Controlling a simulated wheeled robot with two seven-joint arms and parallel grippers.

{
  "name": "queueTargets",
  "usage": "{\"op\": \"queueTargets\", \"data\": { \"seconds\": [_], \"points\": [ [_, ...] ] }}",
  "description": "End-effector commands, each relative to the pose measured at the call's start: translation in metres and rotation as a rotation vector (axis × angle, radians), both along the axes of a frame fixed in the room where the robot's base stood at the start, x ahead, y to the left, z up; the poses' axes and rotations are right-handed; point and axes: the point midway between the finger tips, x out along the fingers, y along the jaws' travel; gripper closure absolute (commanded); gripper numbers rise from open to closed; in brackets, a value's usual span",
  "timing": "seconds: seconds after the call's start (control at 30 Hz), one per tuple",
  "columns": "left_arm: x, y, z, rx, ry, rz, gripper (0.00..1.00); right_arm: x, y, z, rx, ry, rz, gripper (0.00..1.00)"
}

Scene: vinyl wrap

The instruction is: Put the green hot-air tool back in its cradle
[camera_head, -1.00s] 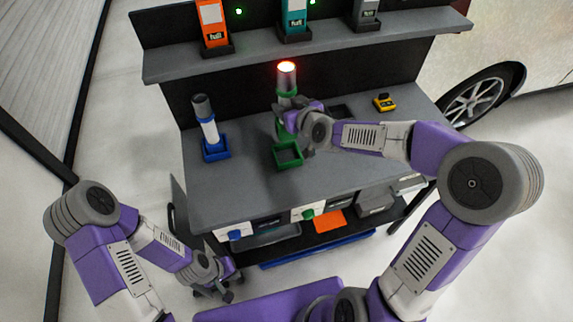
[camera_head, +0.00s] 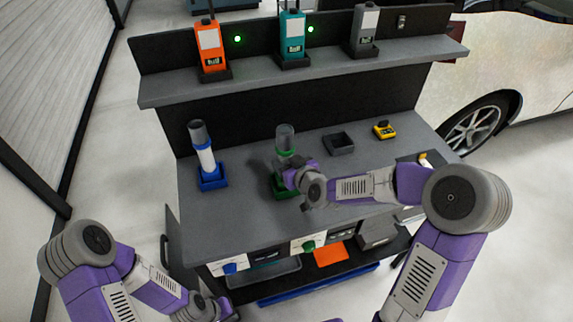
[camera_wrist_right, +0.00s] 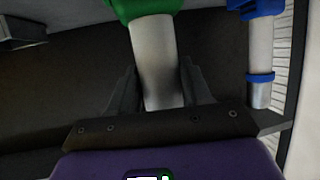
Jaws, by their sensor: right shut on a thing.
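The green hot-air tool (camera_head: 285,140) is upright in the head view, with a grey nozzle on top. My right gripper (camera_head: 287,174) is shut on its pale barrel. In the right wrist view the barrel (camera_wrist_right: 154,55) sits between the fingers of the right gripper (camera_wrist_right: 158,88), with a green collar at the top. The green cradle (camera_head: 277,187) is directly under the tool, mostly hidden by my gripper; I cannot tell whether the tool's base is seated in it. My left gripper (camera_head: 222,306) is low at the bottom edge, away from the bench, its jaws unclear.
A blue-banded tool (camera_head: 204,155) stands in a blue cradle (camera_head: 212,182) to the left. An empty dark tray (camera_head: 338,146) and a yellow device (camera_head: 384,130) lie to the right. Orange, teal and grey devices stand on the shelf (camera_head: 260,78) behind.

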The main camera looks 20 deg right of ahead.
Motion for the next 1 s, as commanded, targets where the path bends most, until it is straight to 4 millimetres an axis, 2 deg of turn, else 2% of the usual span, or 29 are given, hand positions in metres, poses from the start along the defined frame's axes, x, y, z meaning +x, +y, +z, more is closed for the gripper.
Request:
{"op": "queueTargets", "data": {
  "seconds": [0.37, 0.4, 0.57, 0.93, 1.0],
  "points": [
    [0.0000, 0.0000, -0.0042, 0.000, 0.000, 0.000, 1.00, 0.0010, 0.0002, -0.0026, -0.001, -0.009, 0.000, 1.00],
    [0.0000, 0.0000, -0.0047, 0.000, 0.000, 0.000, 1.00, 0.0002, 0.0000, -0.0051, -0.001, -0.002, -0.001, 0.50],
    [0.0000, 0.0000, -0.0035, 0.000, 0.000, 0.000, 1.00, 0.0001, -0.0001, -0.0040, -0.001, -0.001, -0.001, 0.26],
    [0.0000, 0.0001, 0.0005, 0.000, 0.000, 0.000, 1.00, 0.0001, -0.0003, -0.0008, -0.001, -0.001, -0.001, 0.26],
    [0.0000, 0.0000, 0.0009, 0.000, 0.000, 0.000, 1.00, -0.0052, -0.0024, 0.0019, -0.002, -0.003, -0.002, 0.26]
  ]
}}
